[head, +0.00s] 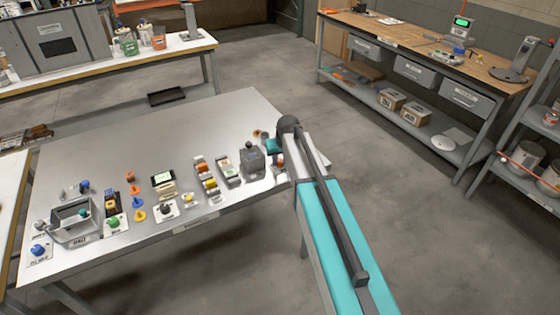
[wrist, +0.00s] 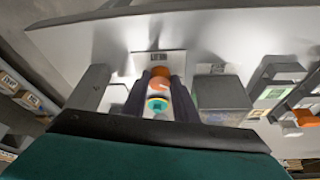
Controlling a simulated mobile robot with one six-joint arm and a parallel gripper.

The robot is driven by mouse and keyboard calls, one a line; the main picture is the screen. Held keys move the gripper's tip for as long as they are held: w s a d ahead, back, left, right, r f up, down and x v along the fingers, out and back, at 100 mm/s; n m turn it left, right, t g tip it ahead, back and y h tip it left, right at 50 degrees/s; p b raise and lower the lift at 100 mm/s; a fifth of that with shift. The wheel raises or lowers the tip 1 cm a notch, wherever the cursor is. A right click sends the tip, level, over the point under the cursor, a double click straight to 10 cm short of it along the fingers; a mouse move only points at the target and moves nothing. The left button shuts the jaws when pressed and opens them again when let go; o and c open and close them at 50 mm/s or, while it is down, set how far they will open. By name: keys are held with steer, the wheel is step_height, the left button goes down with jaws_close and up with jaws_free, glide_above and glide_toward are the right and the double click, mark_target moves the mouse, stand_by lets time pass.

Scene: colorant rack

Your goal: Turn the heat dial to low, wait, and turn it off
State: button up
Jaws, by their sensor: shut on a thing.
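The dial, a small knob with a red-orange top (wrist: 160,72), stands on a pale plate (wrist: 172,58) at the table's right end. In the wrist view, the two dark fingers of my gripper (wrist: 160,84) are on either side of the knob and shut on it. A round piece with a coloured ring (wrist: 157,104) shows between the fingers, nearer the camera. In the head view my gripper (head: 274,150) is over the same corner, and my arm hides most of the dial. The dial's setting marks cannot be read.
A dark grey box (head: 251,160) stands close to the left of my gripper; it also shows in the wrist view (wrist: 221,97). Several small devices and knobs line the metal table's (head: 190,125) front edge further left. The back of the table is mostly clear.

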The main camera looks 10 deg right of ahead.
steer(key=m+h+b, duration=0.1)
steer(key=m, duration=0.1)
steer(key=m+b, duration=0.1)
steer(key=m, duration=0.1)
steer(key=m+h+b, duration=0.1)
steer(key=m, duration=0.1)
steer(key=shift+w+a+m+g+h, duration=0.15)
steer(key=shift+a+m+g+h, duration=0.15)
steer(key=shift+a, duration=0.05)
steer(key=shift+w+a+m+g+h+b, duration=0.1)
steer(key=shift+m+g+h+b, duration=0.25)
steer(key=shift+m+b, duration=0.6)
steer(key=shift+m+g+h+b, duration=0.25)
steer(key=shift+m+h+b, duration=0.1)
steer(key=shift+m, duration=1.1)
steer(key=o, duration=1.1)
steer(key=shift+c, duration=0.2)
steer(key=shift+r, duration=0.1)
steer(key=b+v, duration=0.2)
steer(key=v, duration=1.1)
steer(key=shift+a+r, duration=0.15)
steer(key=shift+r, duration=0.15)
